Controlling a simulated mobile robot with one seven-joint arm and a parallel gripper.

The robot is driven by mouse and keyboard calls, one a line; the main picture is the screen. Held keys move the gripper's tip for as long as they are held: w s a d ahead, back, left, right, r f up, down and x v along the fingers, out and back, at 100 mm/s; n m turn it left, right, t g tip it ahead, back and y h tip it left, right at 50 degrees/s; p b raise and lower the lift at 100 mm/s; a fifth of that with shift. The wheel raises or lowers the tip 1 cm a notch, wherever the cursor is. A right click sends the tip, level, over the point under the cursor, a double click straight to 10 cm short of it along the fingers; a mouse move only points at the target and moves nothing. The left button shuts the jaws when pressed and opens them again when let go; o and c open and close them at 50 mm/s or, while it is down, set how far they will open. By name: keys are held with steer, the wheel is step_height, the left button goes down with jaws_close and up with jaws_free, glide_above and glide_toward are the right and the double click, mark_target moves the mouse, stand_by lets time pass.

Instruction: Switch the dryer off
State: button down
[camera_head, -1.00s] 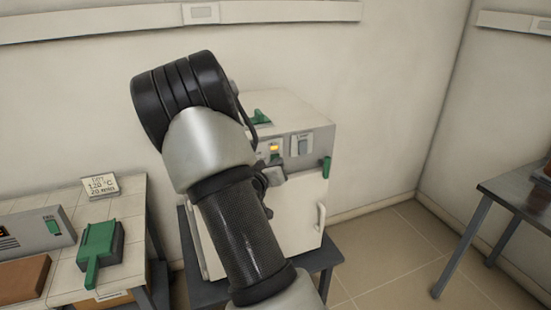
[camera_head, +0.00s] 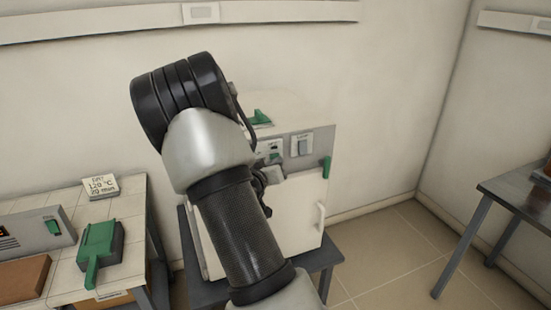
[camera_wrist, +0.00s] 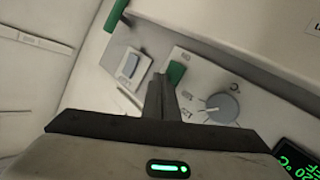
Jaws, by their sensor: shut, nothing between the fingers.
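The dryer (camera_head: 297,200) is a white box with a closed door and a grey control panel, partly hidden behind my arm in the head view. A small green switch (camera_wrist: 176,72) shows on its panel in the wrist view, and no amber light shows there in the head view. My gripper (camera_wrist: 164,82) is shut and empty, its tips at the lower edge of the green switch; I cannot tell whether they touch. A grey rocker switch (camera_wrist: 130,65) lies to the left and a round dial (camera_wrist: 222,107) to the right.
A display with green digits (camera_wrist: 296,158) shows at the wrist view's lower right. A green door latch (camera_head: 326,167) and white handle (camera_head: 320,216) stick out at the dryer's right.

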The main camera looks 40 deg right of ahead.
steer(key=shift+s, duration=0.1)
steer(key=shift+s+a, duration=0.2)
steer(key=shift+s, duration=0.45)
steer(key=shift+f, duration=0.1)
steer(key=shift+s+a+f+b, duration=0.1)
steer(key=shift+s+a+b, duration=0.15)
steer(key=shift+s, duration=0.55)
steer(key=shift+s+a+f+b, duration=0.1)
steer(key=shift+s+b, duration=0.15)
steer(key=shift+s, duration=0.55)
steer(key=shift+s+a+f+b, duration=0.1)
steer(key=shift+s+a+b, duration=0.15)
steer(key=shift+s, duration=0.55)
steer(key=s+a+r+n+y+p, duration=0.15)
steer(key=a+r+y, duration=0.4)
steer(key=a, duration=0.65)
steer(key=s+a+r+n+y+p, duration=0.15)
steer(key=a+r+y, duration=0.4)
steer(key=a, duration=0.65)
steer(key=s+a+r+n+g+y, duration=0.1)
steer(key=s+a+r, duration=0.1)
steer(key=s, duration=0.8)
steer(key=s+a+r+n+g+p, duration=0.1)
steer(key=s+a+r+n+g, duration=0.1)
steer(key=s, duration=0.8)
steer(key=shift+a+r+n+y, duration=0.3)
steer(key=shift+a+r+y, duration=0.15)
steer(key=shift+a, duration=0.6)
